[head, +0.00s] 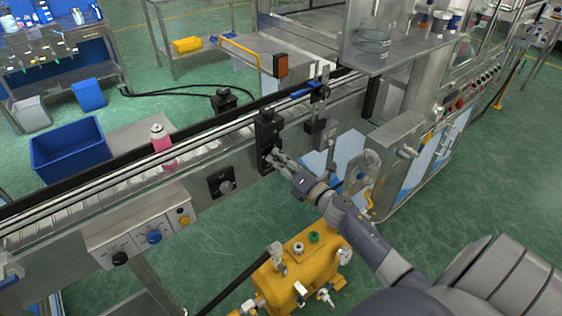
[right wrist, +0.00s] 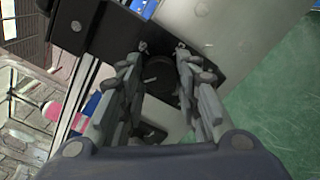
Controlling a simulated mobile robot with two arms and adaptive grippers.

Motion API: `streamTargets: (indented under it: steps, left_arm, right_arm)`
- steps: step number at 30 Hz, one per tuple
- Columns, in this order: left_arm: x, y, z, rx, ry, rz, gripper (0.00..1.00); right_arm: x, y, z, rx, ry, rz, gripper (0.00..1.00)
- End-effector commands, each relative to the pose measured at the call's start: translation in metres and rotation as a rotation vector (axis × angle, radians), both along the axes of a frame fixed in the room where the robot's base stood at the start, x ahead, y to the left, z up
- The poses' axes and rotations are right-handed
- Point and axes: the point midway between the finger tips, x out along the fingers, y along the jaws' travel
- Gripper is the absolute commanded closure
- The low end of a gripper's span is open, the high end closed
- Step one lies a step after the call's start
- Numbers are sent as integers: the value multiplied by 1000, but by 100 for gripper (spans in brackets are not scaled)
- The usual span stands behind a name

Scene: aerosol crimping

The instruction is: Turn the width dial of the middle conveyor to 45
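The conveyor (head: 190,160) runs from the lower left to the upper right in the head view. A black bracket (head: 268,128) is fixed to its side. In the right wrist view a round black dial (right wrist: 158,72) with a small pale mark sits on a black mount. My right gripper (head: 272,156) is at the bracket, and its fingers (right wrist: 162,47) are spread on either side of the dial. I cannot tell whether they touch it. The dial's scale is not readable. Another black knob (head: 226,187) is on the conveyor side to the left. My left gripper is not in view.
A control box (head: 140,232) with several knobs hangs on the conveyor's front. A yellow machine (head: 300,270) stands below my right arm. A steel cabinet (head: 420,160) is to the right. Green floor is open at the far right.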

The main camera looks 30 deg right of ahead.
Motion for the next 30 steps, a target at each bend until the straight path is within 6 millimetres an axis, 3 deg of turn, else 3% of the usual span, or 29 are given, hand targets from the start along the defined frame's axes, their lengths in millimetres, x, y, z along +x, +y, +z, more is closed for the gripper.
streamTargets:
  steps: [14, 30]
  left_arm:
    - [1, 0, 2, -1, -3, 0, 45]
    - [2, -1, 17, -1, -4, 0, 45]
  right_arm:
    - [0, 0, 0, 55, 5, -1, 93]
    - [0, 0, 1, 489, 39, 0, 93]
